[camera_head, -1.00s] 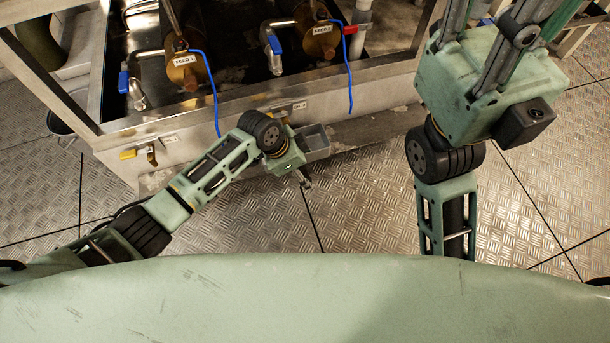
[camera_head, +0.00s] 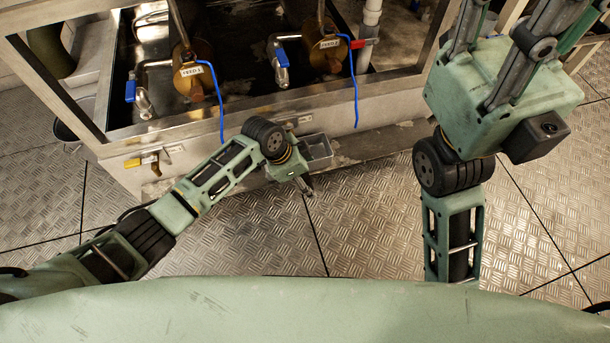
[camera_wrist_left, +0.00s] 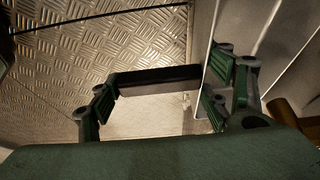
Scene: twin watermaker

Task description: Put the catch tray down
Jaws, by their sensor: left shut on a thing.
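The catch tray (camera_head: 319,147) is a small grey open box in front of the metal stand's base in the head view. My left gripper (camera_head: 303,183) is at its near left side, partly hidden by my wrist. Whether the tray touches anything below cannot be told. My right gripper (camera_head: 515,55) is close to the camera at the upper right. Its fingertips are cut off by the frame, so its opening cannot be told.
The metal stand (camera_head: 245,117) holds two brown cylinders with feed tags (camera_head: 190,71) (camera_head: 330,43) and blue hoses (camera_head: 218,105). Patterned metal floor (camera_head: 370,215) lies clear in front.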

